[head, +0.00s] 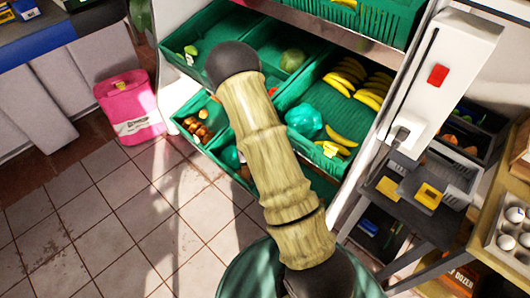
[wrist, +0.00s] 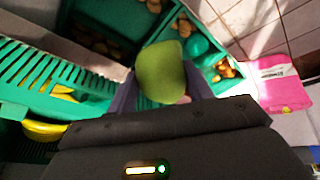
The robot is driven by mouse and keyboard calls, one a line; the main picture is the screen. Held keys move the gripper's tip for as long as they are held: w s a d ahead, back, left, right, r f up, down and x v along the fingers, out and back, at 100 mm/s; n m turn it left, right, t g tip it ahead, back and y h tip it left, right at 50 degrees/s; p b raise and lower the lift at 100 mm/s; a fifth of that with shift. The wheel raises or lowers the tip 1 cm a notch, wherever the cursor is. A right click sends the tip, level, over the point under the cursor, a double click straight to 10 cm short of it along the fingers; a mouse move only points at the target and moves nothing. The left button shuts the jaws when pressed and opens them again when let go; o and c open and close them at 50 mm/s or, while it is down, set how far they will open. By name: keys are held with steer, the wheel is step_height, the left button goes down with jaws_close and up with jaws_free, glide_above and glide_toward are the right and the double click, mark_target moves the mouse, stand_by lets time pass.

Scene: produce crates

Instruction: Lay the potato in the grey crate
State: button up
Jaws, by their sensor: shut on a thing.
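In the wrist view my gripper (wrist: 162,92) is shut on a rounded yellow-green thing (wrist: 160,70), held between its two grey fingers above the green crates. Its colour is greener than a usual potato; I cannot tell for sure what it is. My gripper does not show in the head view, where my arm crosses the middle. Brown potato-like items lie in a green crate, in the head view (head: 198,128) and the wrist view (wrist: 226,70). A grey crate (head: 452,176) with yellow parts stands at the right in the head view, away from my arm.
A pink bag (head: 130,108) stands on the tiled floor, which is open at left.

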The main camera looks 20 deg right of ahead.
steer(key=s+a+r+n+p, duration=0.1)
steer(key=a+r+p, duration=0.3)
steer(key=r+p, duration=0.4)
steer(key=s+a+r+n+y+p, duration=0.1)
steer(key=a+r+p, duration=0.3)
steer(key=r+p, duration=0.5)
steer(key=shift+s+a+r+t, duration=0.25)
steer(key=shift+s+r, duration=0.25)
steer(key=shift+s, duration=0.4)
steer(key=shift+w, duration=0.1)
